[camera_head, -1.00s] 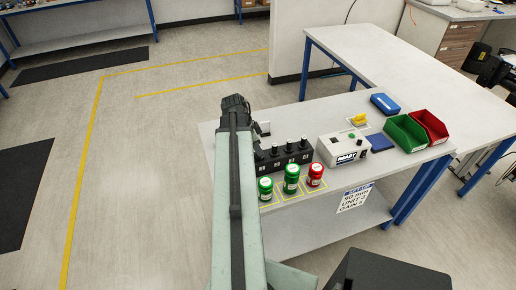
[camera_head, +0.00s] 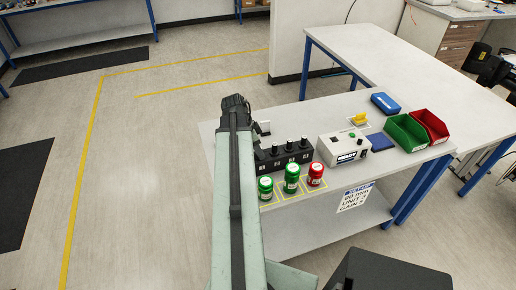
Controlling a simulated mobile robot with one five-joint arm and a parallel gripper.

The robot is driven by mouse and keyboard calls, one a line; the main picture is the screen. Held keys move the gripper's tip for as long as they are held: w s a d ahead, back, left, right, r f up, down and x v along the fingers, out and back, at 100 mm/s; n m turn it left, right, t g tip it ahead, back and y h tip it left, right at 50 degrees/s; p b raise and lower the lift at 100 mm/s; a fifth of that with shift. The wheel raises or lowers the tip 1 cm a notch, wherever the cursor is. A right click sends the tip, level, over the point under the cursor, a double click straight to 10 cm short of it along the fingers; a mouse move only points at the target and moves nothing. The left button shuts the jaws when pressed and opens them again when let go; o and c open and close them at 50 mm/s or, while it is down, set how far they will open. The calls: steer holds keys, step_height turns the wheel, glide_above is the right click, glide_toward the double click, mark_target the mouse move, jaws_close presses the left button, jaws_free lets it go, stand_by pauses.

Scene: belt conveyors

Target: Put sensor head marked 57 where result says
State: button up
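Two green-topped sensor heads (camera_head: 265,188) (camera_head: 292,178) and one red-topped one (camera_head: 315,175) stand upright at the front edge of the bench, by yellow outlined squares. Their markings are too small to read, so I cannot tell which is 57. A white tester box (camera_head: 343,148) has a display that seems to read READY, a green button and a dark knob. A green bin (camera_head: 405,132) and a red bin (camera_head: 430,125) stand to its right. My gripper (camera_head: 236,106) is a dark shape at the far end of my arm, left of the heads; its fingers cannot be made out.
A black rack (camera_head: 284,158) with several black knobbed posts stands behind the heads. A blue box (camera_head: 385,103), a yellow item (camera_head: 358,119) and a blue pad (camera_head: 380,141) lie farther back. A set-up sign (camera_head: 355,196) hangs at the bench front.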

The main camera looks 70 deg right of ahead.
steer(key=p+v, duration=0.7)
steer(key=v, duration=0.1)
steer(key=shift+f, duration=0.1)
